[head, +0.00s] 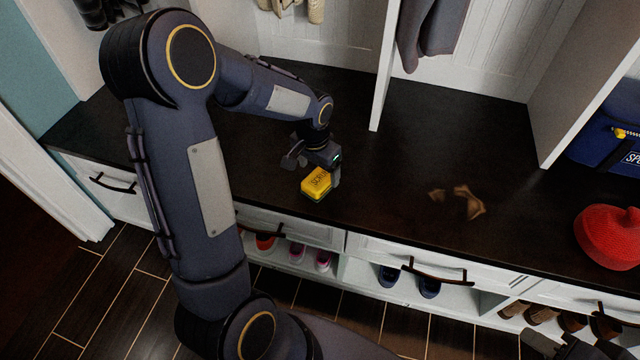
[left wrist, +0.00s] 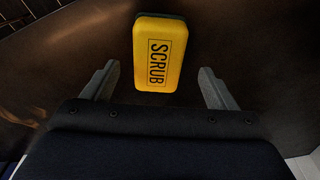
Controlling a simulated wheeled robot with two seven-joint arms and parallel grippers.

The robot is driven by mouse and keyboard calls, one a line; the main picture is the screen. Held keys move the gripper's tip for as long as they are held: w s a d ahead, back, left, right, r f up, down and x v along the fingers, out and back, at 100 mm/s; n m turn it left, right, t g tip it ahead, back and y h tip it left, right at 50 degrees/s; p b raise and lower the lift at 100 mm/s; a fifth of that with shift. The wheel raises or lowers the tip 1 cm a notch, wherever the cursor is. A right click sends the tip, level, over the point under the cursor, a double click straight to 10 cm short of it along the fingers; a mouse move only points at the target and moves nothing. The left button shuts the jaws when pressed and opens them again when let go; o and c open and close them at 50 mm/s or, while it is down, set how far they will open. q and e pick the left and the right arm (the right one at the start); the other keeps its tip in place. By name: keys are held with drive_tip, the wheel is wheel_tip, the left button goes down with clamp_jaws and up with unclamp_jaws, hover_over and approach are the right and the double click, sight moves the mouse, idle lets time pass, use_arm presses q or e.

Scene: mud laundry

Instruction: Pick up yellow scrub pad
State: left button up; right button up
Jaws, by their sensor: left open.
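The yellow scrub pad (head: 316,183) lies on the dark bench top near its front edge. It has a dark green underside and the word SCRUB on top. In the left wrist view the scrub pad (left wrist: 160,52) lies between and just beyond the two fingertips. My left gripper (head: 313,168) is open just above and behind the pad; its fingers (left wrist: 160,85) are wide apart with nothing between them but bench and the pad's near end. Part of my right gripper (head: 560,346) shows at the bottom right edge; its fingertips are not clear.
The dark bench top (head: 420,130) is mostly clear. A brown stain (head: 460,202) lies right of the pad. A red rounded object (head: 608,238) and a blue bag (head: 608,145) stand at the right. A white divider (head: 384,70) rises behind. Drawers and shoes are below the front edge.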

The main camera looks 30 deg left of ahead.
sight(320, 177)
use_arm(q)
wheel_tip(320, 177, down, 4)
drive_tip(key=shift+w+d+r+b, duration=0.1)
drive_tip(key=shift+w+d+b, duration=0.05)
drive_tip(key=shift+b, duration=0.5)
drive_tip(key=c, duration=1.1)
drive_tip(key=shift+c, duration=0.2)
drive_tip(key=shift+r, duration=0.15)
drive_tip(key=shift+r+p, duration=0.35)
drive_tip(key=shift+r, duration=0.2)
wheel_tip(320, 177, up, 3)
drive_tip(key=shift+f+p, duration=0.2)
drive_tip(key=shift+p, duration=0.3)
drive_tip(key=s+d+r+p, duration=0.3)
drive_tip(key=s+d+r, duration=0.4)
drive_tip(key=d, duration=0.5)
wheel_tip(320, 177, up, 2)
drive_tip(key=shift+s+r+p, duration=0.1)
drive_tip(key=shift+s+p, duration=0.05)
drive_tip(key=shift+p, duration=0.2)
